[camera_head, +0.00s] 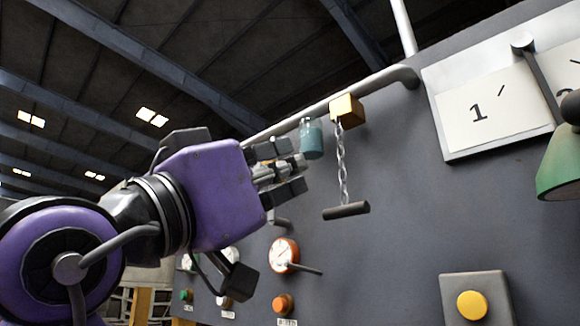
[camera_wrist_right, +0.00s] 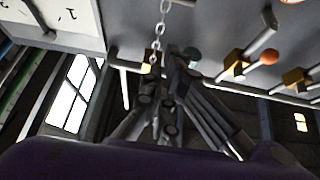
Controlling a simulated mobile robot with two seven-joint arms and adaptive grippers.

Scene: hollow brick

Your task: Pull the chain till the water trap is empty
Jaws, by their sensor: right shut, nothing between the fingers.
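The chain (camera_head: 343,165) hangs from a yellow block (camera_head: 347,109) on the pipe and ends in a dark bar handle (camera_head: 346,211). A teal cup (camera_head: 311,139), perhaps the water trap, hangs from the pipe left of the chain; its contents cannot be told. My right gripper (camera_head: 301,173) is shut and empty, left of the chain and just below the cup, apart from the handle. In the right wrist view my right gripper (camera_wrist_right: 175,65) is seen shut, with the chain (camera_wrist_right: 163,18) beyond it. My left gripper is not in view.
A grey panel (camera_head: 400,225) carries the pipe (camera_head: 385,80). An orange gauge (camera_head: 284,255) with a lever sits below my gripper. A yellow button (camera_head: 472,305) is at lower right, and a green lamp-like shape (camera_head: 561,165) at the right edge. Space around the handle is clear.

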